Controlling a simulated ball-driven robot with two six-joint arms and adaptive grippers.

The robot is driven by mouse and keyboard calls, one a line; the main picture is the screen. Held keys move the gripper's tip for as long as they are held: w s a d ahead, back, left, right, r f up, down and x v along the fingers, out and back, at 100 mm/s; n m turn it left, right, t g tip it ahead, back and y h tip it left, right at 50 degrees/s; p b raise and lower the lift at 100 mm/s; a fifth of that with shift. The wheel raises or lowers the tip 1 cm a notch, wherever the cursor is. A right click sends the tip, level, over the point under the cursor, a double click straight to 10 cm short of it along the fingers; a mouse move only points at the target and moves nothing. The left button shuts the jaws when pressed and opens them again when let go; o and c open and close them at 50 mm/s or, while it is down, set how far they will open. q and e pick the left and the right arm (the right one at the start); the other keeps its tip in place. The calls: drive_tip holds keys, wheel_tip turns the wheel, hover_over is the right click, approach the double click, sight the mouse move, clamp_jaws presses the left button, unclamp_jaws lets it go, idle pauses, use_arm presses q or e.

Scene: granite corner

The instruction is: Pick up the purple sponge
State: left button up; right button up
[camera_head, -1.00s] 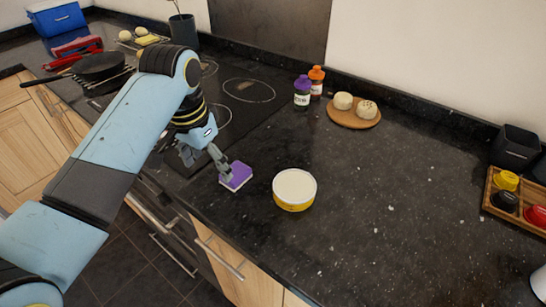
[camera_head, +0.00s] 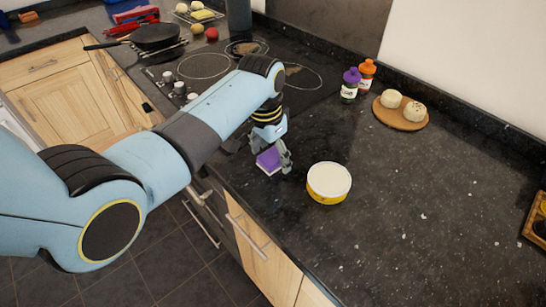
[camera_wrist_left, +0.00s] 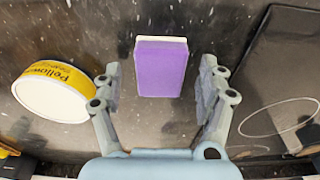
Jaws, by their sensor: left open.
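The purple sponge (camera_head: 268,160) has a pale layer on one side and lies on the dark counter near its front edge. In the left wrist view the sponge (camera_wrist_left: 161,68) sits ahead of and between the two fingers. My left gripper (camera_head: 272,152) is open at the sponge, with one finger on its right in the head view. In the left wrist view, gaps show between the sponge and both fingers of the gripper (camera_wrist_left: 161,90). The gripper hides part of the sponge in the head view. My right gripper is not in view.
A yellow tub with a white lid (camera_head: 328,182) stands just right of the sponge. The hob (camera_head: 235,75) with a black pan (camera_head: 155,37) is at the back left. Two bottles (camera_head: 358,80) and a round board (camera_head: 400,117) with buns stand behind. The right counter is mostly clear.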

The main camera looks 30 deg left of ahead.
use_arm(q)
drive_tip(key=shift+w+f, duration=0.1)
drive_tip(key=shift+f, duration=0.15)
drive_tip(key=c, duration=1)
